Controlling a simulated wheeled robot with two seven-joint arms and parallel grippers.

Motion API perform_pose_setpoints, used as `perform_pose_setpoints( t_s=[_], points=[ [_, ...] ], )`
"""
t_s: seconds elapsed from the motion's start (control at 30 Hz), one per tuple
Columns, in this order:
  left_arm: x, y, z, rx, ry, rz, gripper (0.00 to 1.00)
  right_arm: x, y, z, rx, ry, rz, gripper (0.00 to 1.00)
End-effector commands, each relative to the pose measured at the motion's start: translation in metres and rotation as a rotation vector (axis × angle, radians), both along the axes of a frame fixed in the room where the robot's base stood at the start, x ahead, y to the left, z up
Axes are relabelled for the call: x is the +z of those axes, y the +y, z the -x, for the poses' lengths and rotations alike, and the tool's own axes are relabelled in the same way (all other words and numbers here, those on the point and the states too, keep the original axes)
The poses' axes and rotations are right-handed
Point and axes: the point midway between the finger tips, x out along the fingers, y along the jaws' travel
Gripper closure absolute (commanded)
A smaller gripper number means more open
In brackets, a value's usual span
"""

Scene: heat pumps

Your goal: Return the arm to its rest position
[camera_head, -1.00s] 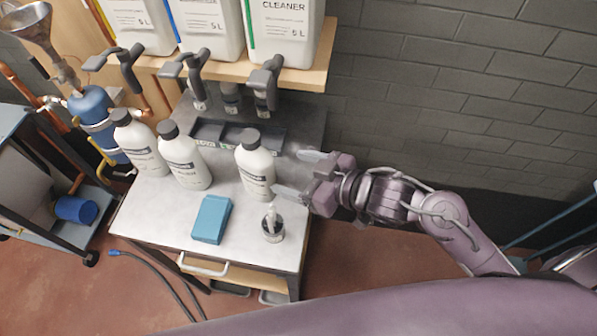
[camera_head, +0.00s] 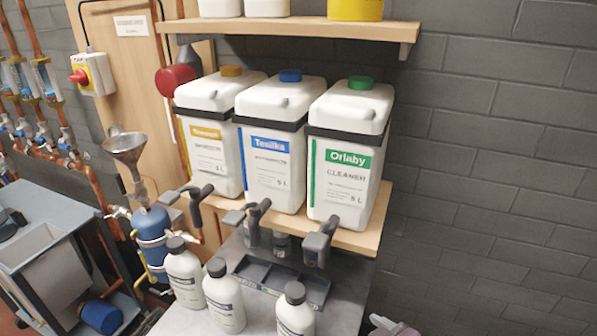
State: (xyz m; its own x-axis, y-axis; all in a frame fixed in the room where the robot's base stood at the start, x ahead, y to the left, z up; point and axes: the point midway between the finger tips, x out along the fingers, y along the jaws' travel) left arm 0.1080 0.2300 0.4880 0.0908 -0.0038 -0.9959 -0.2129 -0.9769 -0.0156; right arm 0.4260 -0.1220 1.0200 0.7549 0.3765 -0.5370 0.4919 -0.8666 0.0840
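Only a small part of my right gripper (camera_head: 388,326) shows, at the bottom edge of the head view. It is right of the rightmost white bottle and apart from it. The rest of that gripper and its arm are below the frame, so its opening is hidden. My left gripper is not in view. Three white bottles with dark caps stand upright on the metal worktop: the left one (camera_head: 185,275), the middle one (camera_head: 224,300) and the right one (camera_head: 295,315).
Three large canisters, yellow-capped (camera_head: 215,140), blue-capped (camera_head: 275,150) and green-capped (camera_head: 345,160), stand on a wooden shelf (camera_head: 372,225) with dispensing taps below. A dark tray (camera_head: 280,283) lies behind the bottles. A funnel (camera_head: 125,150) and pipes are left. The brick wall (camera_head: 490,180) side is clear.

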Motion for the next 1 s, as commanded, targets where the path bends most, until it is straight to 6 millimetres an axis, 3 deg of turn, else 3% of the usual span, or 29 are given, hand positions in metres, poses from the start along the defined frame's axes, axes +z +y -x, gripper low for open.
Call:
perform_pose_setpoints(
  t_s=[0.1, 0.23, 0.57, 0.87, 1.0],
  points=[
    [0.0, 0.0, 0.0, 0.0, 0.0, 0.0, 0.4, -0.015, -0.029, 0.011, -0.162, 0.137, 0.081, 0.26],
    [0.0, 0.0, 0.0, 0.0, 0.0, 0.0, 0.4, -0.029, -0.052, 0.034, -0.268, 0.297, 0.143, 0.26],
    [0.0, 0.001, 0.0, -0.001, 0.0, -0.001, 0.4, -0.05, -0.072, 0.101, -0.378, 0.665, 0.181, 0.26],
    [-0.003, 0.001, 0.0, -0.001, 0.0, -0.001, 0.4, -0.142, -0.07, 0.086, -0.371, 0.71, 0.197, 0.26],
    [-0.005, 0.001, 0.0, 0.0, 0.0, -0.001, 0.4, -0.201, -0.069, 0.085, -0.367, 0.73, 0.204, 0.26]
  ],
)
